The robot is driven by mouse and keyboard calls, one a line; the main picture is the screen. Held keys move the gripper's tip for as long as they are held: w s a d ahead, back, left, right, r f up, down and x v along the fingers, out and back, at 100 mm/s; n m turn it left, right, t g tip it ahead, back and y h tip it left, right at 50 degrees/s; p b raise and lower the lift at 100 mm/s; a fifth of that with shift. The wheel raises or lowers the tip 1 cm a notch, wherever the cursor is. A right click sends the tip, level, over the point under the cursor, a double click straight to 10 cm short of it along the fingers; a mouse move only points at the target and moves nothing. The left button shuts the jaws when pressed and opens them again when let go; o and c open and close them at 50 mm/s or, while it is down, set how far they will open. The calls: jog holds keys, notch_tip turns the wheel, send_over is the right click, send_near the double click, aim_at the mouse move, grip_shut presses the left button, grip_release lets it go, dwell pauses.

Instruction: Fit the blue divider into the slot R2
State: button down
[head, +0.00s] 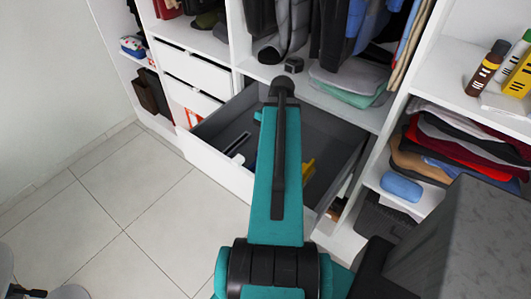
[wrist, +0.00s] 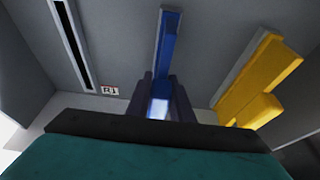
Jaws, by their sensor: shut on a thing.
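My gripper (wrist: 161,88) is shut on the blue divider (wrist: 165,55), between its two dark fingers in the wrist view. The divider stretches away from the fingers along a grey-edged slot (wrist: 171,18), whose dark far end shows beyond it. I cannot tell whether the divider is seated in the slot or just above it. To the left is an empty slot (wrist: 73,45) with a black opening. A small label (wrist: 110,90) stands near that slot's near end; its text is unclear. In the head view my arm hides the gripper and most of the divider.
The open grey drawer (head: 335,141) surrounds the work. A yellow divider (wrist: 258,82) stands to the right and also shows in the head view (head: 308,169). Hanging clothes (head: 345,30) are above the drawer, and a shelf of folded clothes (head: 455,140) is at right.

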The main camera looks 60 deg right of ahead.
jog(key=shift+f, duration=0.2)
jog(key=c, duration=1.5)
grip_release()
jog(key=shift+d+r, duration=0.1)
jog(key=shift+r, duration=0.05)
jog(key=shift+b+v, duration=1.1)
jog(key=shift+v, duration=2.65)
jog(key=p+v, duration=0.1)
jog(key=v, duration=0.2)
jog(key=shift+r+p, duration=0.2)
jog(key=shift+p, duration=0.1)
jog(key=shift+p+v, duration=1.15)
jog(key=shift+v, duration=0.15)
jog(key=shift+s, duration=0.1)
